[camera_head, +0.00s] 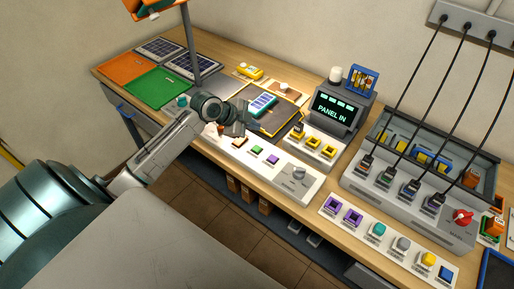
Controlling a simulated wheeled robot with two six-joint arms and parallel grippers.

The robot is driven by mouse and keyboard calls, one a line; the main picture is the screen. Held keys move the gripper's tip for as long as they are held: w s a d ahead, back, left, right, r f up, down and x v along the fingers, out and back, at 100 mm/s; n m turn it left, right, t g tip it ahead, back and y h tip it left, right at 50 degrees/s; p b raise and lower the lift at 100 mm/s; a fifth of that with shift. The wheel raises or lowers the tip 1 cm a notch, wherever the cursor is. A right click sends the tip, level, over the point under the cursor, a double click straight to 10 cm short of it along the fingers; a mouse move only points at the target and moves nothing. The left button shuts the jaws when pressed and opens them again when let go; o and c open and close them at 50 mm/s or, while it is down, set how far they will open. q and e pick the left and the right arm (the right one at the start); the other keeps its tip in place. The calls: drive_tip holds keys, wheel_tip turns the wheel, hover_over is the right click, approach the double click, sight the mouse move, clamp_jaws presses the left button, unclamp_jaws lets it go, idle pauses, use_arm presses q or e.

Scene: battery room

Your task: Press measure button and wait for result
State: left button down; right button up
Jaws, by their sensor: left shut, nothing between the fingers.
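My left gripper (238,124) is shut and empty. It is above the left part of the white control strip (290,176) at the table's front, and the arm hides that end of the strip. The strip bears a green button (257,149), a purple button (273,160) and a grey knob (299,173). Which button is the measure button cannot be read. A small display (333,110) behind it reads "PANEL IN". A blue-screened panel (262,104) lies on a dark tray just behind the gripper. My right gripper is out of view.
A grey post (190,40) rises from the table behind the arm. At right stands a grey unit (400,188) with several black cables hanging to it. A strip of coloured buttons (390,241) lies at the front right. Green and orange boards (155,87) lie at the left.

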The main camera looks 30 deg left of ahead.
use_arm(q)
drive_tip(key=shift+w+a+r, duration=0.1)
drive_tip(key=shift+w+r, duration=0.1)
drive_tip(key=shift+r, duration=0.05)
drive_tip(key=shift+f, duration=0.15)
drive_tip(key=b, duration=0.6)
hover_over(254, 149)
wheel_tip(254, 149, down, 8)
drive_tip(key=shift+s+r, duration=0.1)
drive_tip(key=shift+r, duration=0.05)
drive_tip(key=shift+f, duration=0.45)
idle(0.6)
idle(0.7)
